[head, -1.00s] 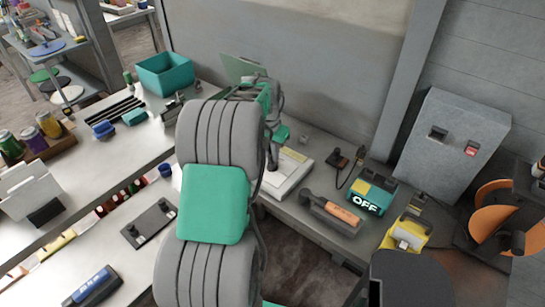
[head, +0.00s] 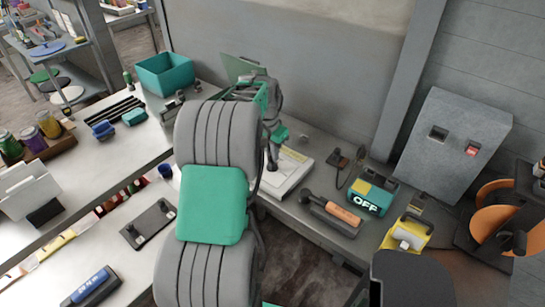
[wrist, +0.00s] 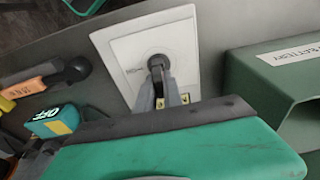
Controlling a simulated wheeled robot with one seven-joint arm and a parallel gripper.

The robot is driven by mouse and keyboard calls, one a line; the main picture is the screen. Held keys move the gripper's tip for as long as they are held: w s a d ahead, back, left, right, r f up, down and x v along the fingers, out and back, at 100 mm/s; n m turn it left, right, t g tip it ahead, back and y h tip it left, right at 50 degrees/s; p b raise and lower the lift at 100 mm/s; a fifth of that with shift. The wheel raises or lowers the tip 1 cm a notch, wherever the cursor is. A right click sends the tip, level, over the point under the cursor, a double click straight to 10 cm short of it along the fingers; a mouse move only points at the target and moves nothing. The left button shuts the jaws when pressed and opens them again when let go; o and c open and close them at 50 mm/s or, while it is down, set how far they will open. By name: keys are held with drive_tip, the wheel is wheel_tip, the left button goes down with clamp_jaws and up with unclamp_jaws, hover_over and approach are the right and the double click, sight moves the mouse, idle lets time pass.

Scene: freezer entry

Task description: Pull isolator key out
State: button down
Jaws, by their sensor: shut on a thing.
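The isolator panel, a white plate (wrist: 120,60), lies on the bench and shows in the wrist view with a dark round keyhole piece at its middle. In the head view it is the white slab (head: 290,172) beyond my arm. My gripper (wrist: 158,84) has its two grey fingers closed together over that dark round piece, shut on the isolator key (wrist: 157,63). The key's lower end is at the plate; I cannot tell whether it is seated or clear of it. In the head view my gripper (head: 272,158) stands above the slab, partly hidden by my arm.
A teal box marked OFF (head: 368,198), an orange-handled tool (head: 335,213) and a yellow-and-white device (head: 405,236) stand right of the plate. A green case (wrist: 275,90) is close on the right in the wrist view. A grey cabinet (head: 450,140) stands at the right.

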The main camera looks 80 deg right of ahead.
drive_tip(key=shift+r+p, duration=0.45)
drive_tip(key=shift+r, duration=0.85)
idle(1.2)
drive_tip(key=shift+r+p, duration=1.65)
drive_tip(key=shift+r, duration=1.1)
